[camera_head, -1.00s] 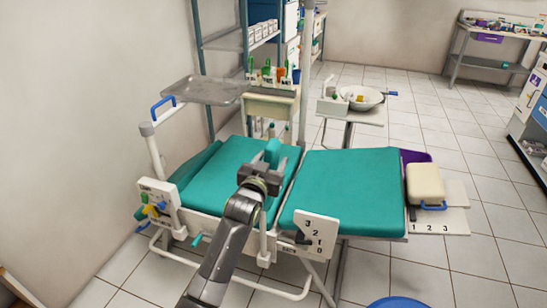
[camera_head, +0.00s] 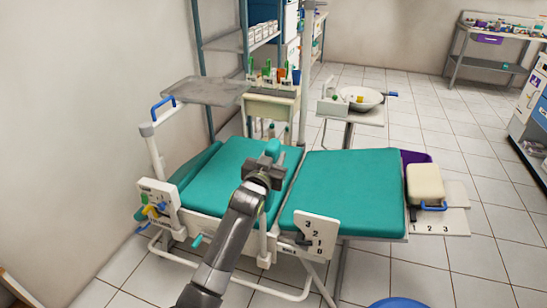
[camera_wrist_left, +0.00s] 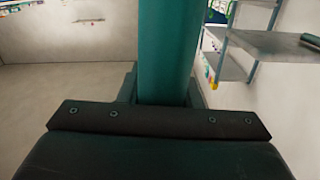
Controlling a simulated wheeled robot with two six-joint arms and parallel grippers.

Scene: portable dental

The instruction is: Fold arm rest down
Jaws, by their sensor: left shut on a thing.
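The arm rest is a teal padded bar (camera_head: 273,147) standing up from the near side of the reclined teal dental chair (camera_head: 345,185), around the joint of its two cushions. In the left wrist view the arm rest (camera_wrist_left: 168,45) runs straight up the middle of the picture. My left gripper (camera_head: 268,165) is shut on it, with a finger on each side. The gripper hides the lower part of the arm rest and its hinge in the head view. My right gripper is not in view.
A grey tray (camera_head: 205,91) stands over the chair's left end. A number panel (camera_head: 312,235) sits on the near side. A basin (camera_head: 362,97) and an instrument holder (camera_head: 270,105) stand behind. Shelves are at the back, a wall is left, and the floor at right is mostly clear.

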